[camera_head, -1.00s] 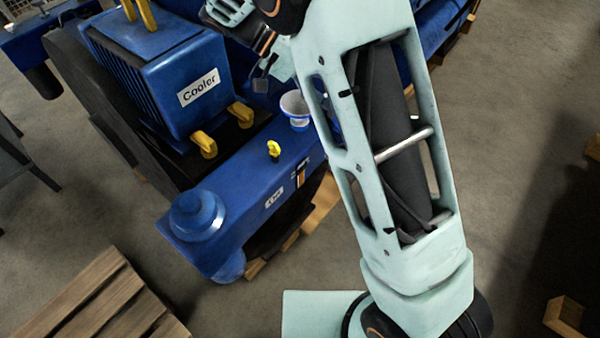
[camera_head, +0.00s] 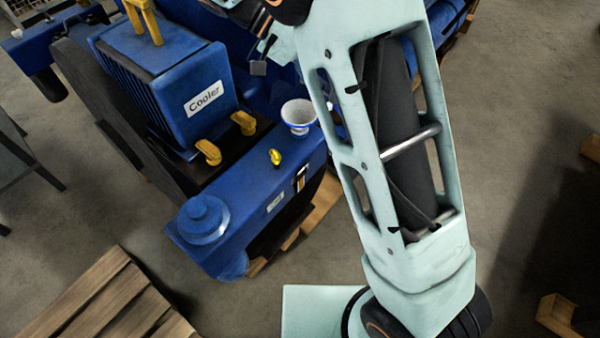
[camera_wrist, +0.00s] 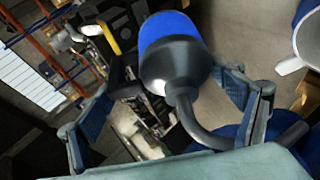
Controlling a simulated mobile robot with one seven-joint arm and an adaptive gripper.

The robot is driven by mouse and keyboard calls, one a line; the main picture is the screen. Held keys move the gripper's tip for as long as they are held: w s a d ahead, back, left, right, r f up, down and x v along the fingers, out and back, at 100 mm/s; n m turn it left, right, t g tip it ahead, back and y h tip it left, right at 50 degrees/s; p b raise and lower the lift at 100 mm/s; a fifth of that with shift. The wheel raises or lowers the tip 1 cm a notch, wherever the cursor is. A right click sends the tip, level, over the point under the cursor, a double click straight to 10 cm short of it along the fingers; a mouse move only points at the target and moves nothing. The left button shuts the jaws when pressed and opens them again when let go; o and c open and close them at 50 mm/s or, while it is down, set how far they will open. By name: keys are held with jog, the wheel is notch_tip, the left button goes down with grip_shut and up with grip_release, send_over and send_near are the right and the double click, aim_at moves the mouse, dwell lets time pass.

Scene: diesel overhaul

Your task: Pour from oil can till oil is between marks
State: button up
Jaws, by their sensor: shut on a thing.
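The oil can (camera_wrist: 172,62), dark with a blue end and a curved grey spout, is between the fingers of my gripper (camera_wrist: 165,88) in the wrist view. My gripper is shut on it. The can is tilted in that picture. A white funnel with a blue rim (camera_head: 299,115) stands on the blue tank (camera_head: 232,183); part of it also shows at the right edge of the wrist view (camera_wrist: 306,42). A narrow gauge with an orange strip (camera_head: 301,179) is on the tank's side. Its marks are too small to read. No oil stream is visible.
The blue box labelled Cooler (camera_head: 185,95) stands behind the tank. Yellow handles (camera_head: 243,123) and a yellow knob (camera_head: 276,157) stick up nearby. A wooden pallet (camera_head: 100,295) is at lower left.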

jog(key=shift+r+p, duration=0.3)
jog(key=shift+r, duration=0.6)
jog(key=shift+f, duration=0.1)
jog(key=shift+s+d+b, duration=0.3)
jog(key=shift+d+b, duration=0.1)
jog(key=shift+d, duration=0.05)
jog(key=s+d+b, duration=0.2)
jog(key=s+d, duration=0.3)
jog(key=d, duration=0.1)
jog(key=shift+d, duration=0.15)
jog(key=shift+f+b, duration=0.1)
jog(key=shift+b, duration=0.3)
jog(key=f+t+y+b, duration=0.1)
jog(key=f+b, duration=0.1)
jog(key=b, duration=0.1)
jog(key=f+m+t+y+b, duration=0.1)
jog(key=f+y+b, duration=0.1)
jog(key=b, duration=0.1)
jog(key=f+y+b, duration=0.1)
jog(key=f+b, duration=0.1)
jog(key=b, duration=0.1)
jog(key=shift+s+d+t, duration=0.15)
jog(key=shift+d+t, duration=0.1)
jog(key=shift+t, duration=0.15)
